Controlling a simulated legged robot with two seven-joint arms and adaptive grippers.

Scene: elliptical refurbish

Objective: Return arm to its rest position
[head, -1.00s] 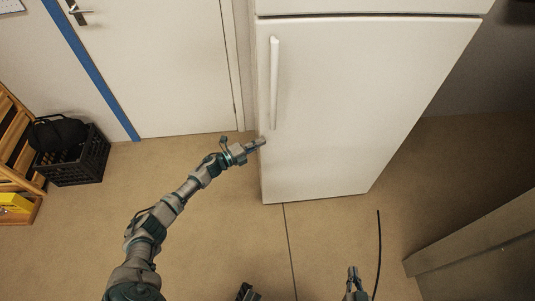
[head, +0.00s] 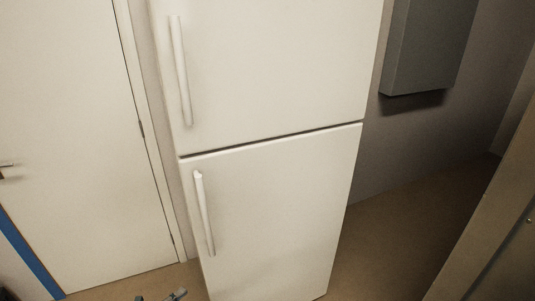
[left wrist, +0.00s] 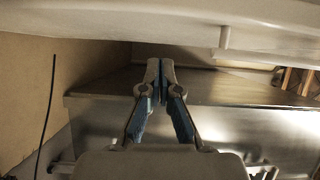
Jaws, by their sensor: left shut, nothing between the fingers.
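My left gripper (head: 176,295) shows only at the bottom edge of the head view, in front of the lower left part of the white fridge (head: 275,215). In the left wrist view its two fingers (left wrist: 160,64) meet at the tips, with nothing between them. The rest of the left arm is out of the head view. Both fridge doors look closed, with a handle on the upper door (head: 181,70) and one on the lower door (head: 204,213). My right gripper is not in view.
A white room door (head: 75,150) with a blue strip (head: 28,258) stands left of the fridge. A grey box (head: 425,45) hangs on the wall at right. A large brownish panel (head: 490,235) borders the right edge. Some floor (head: 385,245) shows clear between.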

